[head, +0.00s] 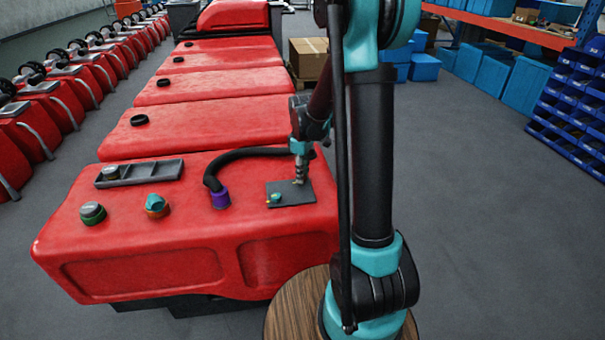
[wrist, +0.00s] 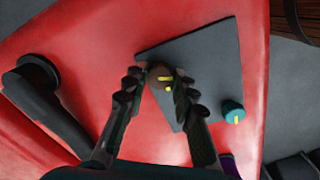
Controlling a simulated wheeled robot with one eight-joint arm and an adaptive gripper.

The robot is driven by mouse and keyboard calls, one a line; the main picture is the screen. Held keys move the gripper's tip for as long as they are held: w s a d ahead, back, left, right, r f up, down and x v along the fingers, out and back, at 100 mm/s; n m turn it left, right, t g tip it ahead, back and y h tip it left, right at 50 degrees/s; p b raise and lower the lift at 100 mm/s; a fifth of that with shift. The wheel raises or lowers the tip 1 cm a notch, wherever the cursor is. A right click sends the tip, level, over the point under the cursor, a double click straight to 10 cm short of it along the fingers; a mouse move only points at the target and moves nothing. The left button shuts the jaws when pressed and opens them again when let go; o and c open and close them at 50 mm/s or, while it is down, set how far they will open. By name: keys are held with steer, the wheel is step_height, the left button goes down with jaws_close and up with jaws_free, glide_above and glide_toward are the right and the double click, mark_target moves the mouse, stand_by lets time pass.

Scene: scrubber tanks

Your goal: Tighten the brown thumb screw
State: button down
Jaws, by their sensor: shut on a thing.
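The brown thumb screw (wrist: 158,73) is on the dark grey plate (wrist: 205,42) in the wrist view, with yellow marks at its head. My gripper (wrist: 162,82) is shut on it, one finger at each side. In the head view my gripper (head: 300,180) points down onto the same plate (head: 301,195), and the brown screw cannot be made out there. A teal thumb screw (wrist: 233,112) with a yellow mark sits near another edge of the plate, clear of the fingers. It also shows in the head view (head: 274,198).
The plate lies on a red tank (head: 180,228). A black hose (head: 240,155) with a purple collar (head: 221,199) runs close to the plate. A teal-and-orange cap (head: 156,206), a green-based cap (head: 92,212) and a grey tray (head: 140,173) are farther left.

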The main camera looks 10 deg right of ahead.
steer(key=m, duration=1.4)
steer(key=shift+a, duration=0.1)
stand_by(0.3)
steer(key=c, duration=1.2)
jaws_free()
step_height(320, 180, up, 12)
